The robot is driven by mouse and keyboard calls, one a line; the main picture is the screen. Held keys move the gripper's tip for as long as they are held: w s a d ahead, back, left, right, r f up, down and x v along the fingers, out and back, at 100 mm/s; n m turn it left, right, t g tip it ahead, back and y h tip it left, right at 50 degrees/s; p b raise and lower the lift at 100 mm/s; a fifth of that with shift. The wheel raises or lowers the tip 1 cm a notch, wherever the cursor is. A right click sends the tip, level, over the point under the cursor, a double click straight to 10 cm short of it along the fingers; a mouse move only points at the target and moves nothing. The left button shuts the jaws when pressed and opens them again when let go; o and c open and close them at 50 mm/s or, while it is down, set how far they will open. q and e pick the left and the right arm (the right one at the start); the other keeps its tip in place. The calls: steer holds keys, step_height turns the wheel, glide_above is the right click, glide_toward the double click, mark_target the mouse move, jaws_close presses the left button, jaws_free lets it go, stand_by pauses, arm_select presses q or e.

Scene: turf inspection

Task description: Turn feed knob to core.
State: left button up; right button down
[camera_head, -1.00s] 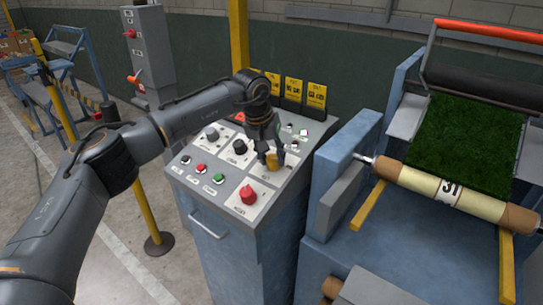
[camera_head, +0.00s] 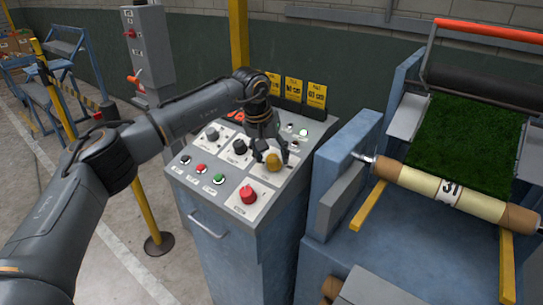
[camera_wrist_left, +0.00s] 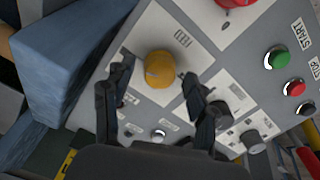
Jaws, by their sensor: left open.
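My left gripper (camera_head: 272,155) is open just above and behind the yellow knob. In the left wrist view the yellow knob (camera_wrist_left: 160,69) shows beyond the two spread fingers (camera_wrist_left: 155,85), apart from both. A red knob (camera_head: 248,194), a black knob (camera_head: 239,146) and a grey knob (camera_head: 212,133) are on the same panel. My right gripper is not seen.
Small green, red and black buttons (camera_head: 201,168) line the panel's left side. Yellow signs (camera_head: 293,90) stand behind it. A blue machine with a turf strip (camera_head: 465,140) and a roll (camera_head: 455,195) stands close on the right. A yellow post (camera_head: 148,215) stands left.

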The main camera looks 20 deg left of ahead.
arm_select(q)
steer(key=v, duration=1.1)
steer(key=shift+r, duration=0.3)
steer(key=shift+s+a+f, duration=0.1)
